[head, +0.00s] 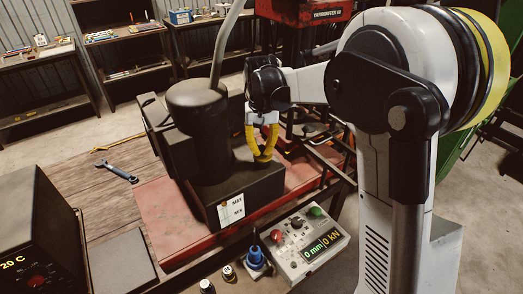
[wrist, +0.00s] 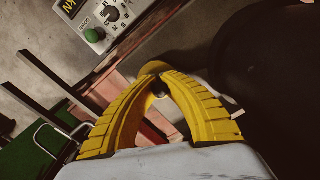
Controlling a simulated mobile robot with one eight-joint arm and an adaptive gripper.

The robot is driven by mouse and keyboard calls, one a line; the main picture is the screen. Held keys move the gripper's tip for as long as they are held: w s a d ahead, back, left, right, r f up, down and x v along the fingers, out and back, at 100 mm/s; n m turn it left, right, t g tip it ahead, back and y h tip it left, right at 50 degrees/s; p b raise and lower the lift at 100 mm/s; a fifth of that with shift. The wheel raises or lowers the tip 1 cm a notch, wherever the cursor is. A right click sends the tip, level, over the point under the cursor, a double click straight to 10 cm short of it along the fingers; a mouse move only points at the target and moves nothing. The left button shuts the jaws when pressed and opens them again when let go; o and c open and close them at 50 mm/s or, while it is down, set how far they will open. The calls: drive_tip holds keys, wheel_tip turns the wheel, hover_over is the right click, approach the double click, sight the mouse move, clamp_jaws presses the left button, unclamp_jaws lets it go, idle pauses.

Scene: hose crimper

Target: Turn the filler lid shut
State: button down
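The filler lid shows as a small yellow round piece (wrist: 154,67) just beyond my fingertips in the wrist view; most of it is hidden by the fingers. It sits on top of the dark tank (head: 262,184) of the crimper's pump unit. My gripper (head: 262,158) points down at it, its two yellow fingers curving in until the tips (wrist: 159,76) nearly meet at the lid. The fingers appear shut on the lid, though the contact itself is partly hidden. A small dark round spot shows between the fingers. The lid's turn angle cannot be made out.
The dark motor cylinder (head: 198,125) stands close left of my gripper, with a grey hose rising from it. A control box (head: 305,243) with buttons and a display is in front.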

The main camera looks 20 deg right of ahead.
drive_tip(key=shift+w+r, duration=0.1)
drive_tip(key=c, duration=1.3)
unclamp_jaws()
drive_tip(key=shift+c, duration=0.2)
wheel_tip(320, 180, up, 12)
drive_tip(key=s+d+f+n+t+b, duration=0.1)
drive_tip(key=s+f+t+b, duration=0.6)
drive_tip(key=s+f+b, duration=0.7)
drive_tip(key=s+f+n, duration=0.1)
drive_tip(key=s+f, duration=0.5)
drive_tip(key=s, duration=0.4)
drive_tip(key=shift+s+f+b, duration=0.2)
drive_tip(key=shift+s+b, duration=0.1)
drive_tip(key=shift+s, duration=0.05)
